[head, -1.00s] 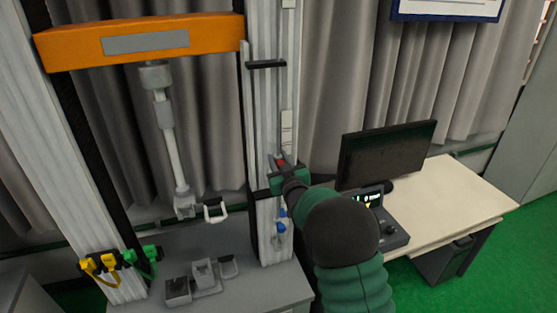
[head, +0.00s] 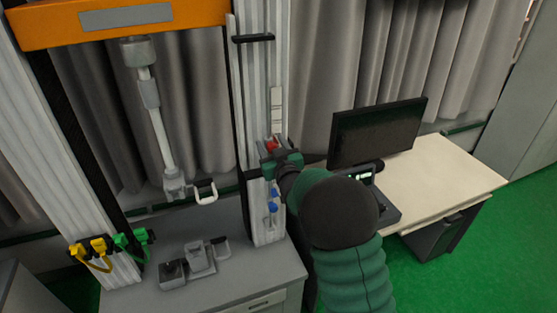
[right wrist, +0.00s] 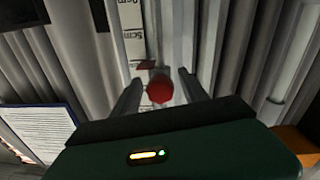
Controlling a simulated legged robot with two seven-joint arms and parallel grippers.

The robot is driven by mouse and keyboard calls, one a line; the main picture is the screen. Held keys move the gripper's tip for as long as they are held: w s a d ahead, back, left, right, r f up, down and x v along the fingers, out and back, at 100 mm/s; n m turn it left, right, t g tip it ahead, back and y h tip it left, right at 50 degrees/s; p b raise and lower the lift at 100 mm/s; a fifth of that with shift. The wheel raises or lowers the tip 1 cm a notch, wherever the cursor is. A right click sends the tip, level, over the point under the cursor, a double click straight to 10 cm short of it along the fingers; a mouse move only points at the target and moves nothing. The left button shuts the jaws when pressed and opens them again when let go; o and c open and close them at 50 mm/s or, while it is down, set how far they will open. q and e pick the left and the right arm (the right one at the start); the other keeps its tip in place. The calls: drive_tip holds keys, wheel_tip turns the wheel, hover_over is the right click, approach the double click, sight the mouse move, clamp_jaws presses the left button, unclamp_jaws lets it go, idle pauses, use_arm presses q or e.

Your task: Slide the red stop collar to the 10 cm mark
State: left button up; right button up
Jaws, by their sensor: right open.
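The red stop collar (head: 273,143) is on the right column of the drop tower, beside the white scale strip (head: 276,110). In the right wrist view its round red knob (right wrist: 160,88) faces the camera between my fingers. The scale (right wrist: 134,30) behind it carries printed cm marks, seen upside down; I cannot read which mark the collar is at. My right gripper (head: 270,160) is at the column just below the collar in the head view. In the right wrist view the gripper (right wrist: 160,90) is open, one finger each side of the knob, with gaps. My left gripper is out of view.
Blue-ended parts (head: 273,206) sit lower on the same column. A black bracket (head: 253,38) sticks out above. An orange crossbeam (head: 120,20) spans the tower. A monitor (head: 375,132) and control box stand on the desk (head: 450,175) to the right.

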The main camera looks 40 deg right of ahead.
drive_tip(key=b+v, duration=0.3)
drive_tip(key=v, duration=1.2)
drive_tip(key=shift+f, duration=0.1)
drive_tip(key=s+a+f+g+y, duration=0.1)
drive_tip(key=a+f+g, duration=0.15)
drive_tip(key=f, duration=0.25)
drive_tip(key=a+f+g+y, duration=0.1)
drive_tip(key=a+f+g, duration=0.15)
drive_tip(key=f, duration=0.25)
drive_tip(key=s+a+f+n+g+y, duration=0.1)
drive_tip(key=s+a+f+g+y, duration=0.2)
drive_tip(key=s+a+f+g, duration=0.6)
drive_tip(key=s+a+f, duration=0.3)
drive_tip(key=s+f, duration=0.1)
drive_tip(key=s, duration=0.4)
drive_tip(key=shift+a+f+g, duration=0.4)
drive_tip(key=shift+d, duration=0.1)
